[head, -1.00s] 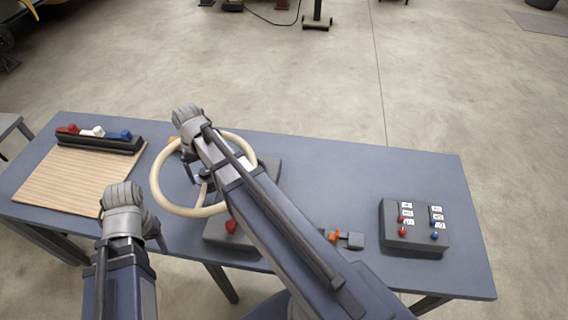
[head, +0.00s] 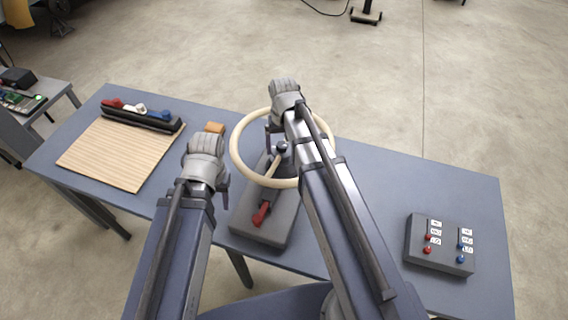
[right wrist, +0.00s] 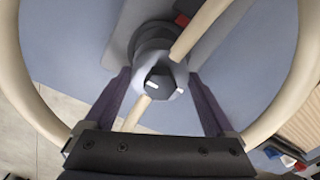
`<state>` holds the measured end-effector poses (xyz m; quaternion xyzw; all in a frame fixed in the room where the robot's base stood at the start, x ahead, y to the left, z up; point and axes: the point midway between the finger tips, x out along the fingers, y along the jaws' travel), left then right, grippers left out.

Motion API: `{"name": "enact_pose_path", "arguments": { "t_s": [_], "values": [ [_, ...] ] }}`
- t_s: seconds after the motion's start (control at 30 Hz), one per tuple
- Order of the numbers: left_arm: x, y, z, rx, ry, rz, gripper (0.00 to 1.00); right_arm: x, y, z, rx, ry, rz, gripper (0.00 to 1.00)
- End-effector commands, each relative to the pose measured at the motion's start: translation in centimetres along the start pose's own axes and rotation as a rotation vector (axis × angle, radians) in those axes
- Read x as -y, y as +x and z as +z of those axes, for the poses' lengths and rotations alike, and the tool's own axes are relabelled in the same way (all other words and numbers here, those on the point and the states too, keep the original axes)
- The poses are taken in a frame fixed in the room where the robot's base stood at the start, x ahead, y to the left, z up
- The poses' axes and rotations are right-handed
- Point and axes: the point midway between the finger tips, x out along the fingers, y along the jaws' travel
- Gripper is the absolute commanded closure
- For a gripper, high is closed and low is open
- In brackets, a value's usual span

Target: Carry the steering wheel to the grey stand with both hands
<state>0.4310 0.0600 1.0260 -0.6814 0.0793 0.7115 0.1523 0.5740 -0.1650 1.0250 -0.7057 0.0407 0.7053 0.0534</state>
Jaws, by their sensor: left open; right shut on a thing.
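The steering wheel (head: 237,165) is a cream ring with a dark hub and cream spokes, over the blue-grey table left of its middle. My right gripper (head: 283,138) is over the hub, which lies between its two fingers (right wrist: 160,85) in the right wrist view. It is shut on the wheel. My left gripper (head: 207,185) is open and empty, just left of the rim and apart from it. A grey-topped stand (head: 55,93) shows at the left edge, apart from the table. I cannot tell whether the wheel touches the dark grey box below it.
The dark grey box (head: 282,222) carries a red lever (head: 262,213). A wooden board (head: 120,155), a rack with coloured knobs (head: 140,117) and an orange block (head: 214,127) lie to the left. A button box (head: 440,245) stands at right. The table's back right is clear.

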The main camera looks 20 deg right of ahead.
Motion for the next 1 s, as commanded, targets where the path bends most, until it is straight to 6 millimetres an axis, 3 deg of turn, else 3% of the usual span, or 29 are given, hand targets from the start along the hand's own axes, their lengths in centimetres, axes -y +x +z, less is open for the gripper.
{"name": "enact_pose_path", "arguments": {
  "t_s": [0.03,0.2,0.4,0.67,1.0],
  "values": [
    [0.1,-1.6,0.1,0.000,-0.001,0.000,0.50,0.0,-1.6,0.0,0.000,-0.001,0.000,1.00],
    [0.4,-4.1,0.2,0.000,-0.003,0.001,0.50,0.0,-4.1,-0.1,0.000,-0.007,0.000,1.00],
    [0.5,-5.1,0.3,0.000,-0.004,0.001,0.50,0.0,-5.1,-0.1,0.000,-0.011,0.000,1.00],
    [0.4,-4.0,0.2,0.000,-0.003,0.001,0.50,0.0,-4.0,-0.1,0.000,-0.011,0.000,1.00],
    [0.0,0.3,0.0,0.000,0.003,0.000,0.50,-0.1,0.3,-0.1,0.000,-0.011,0.000,1.00]
  ]
}}
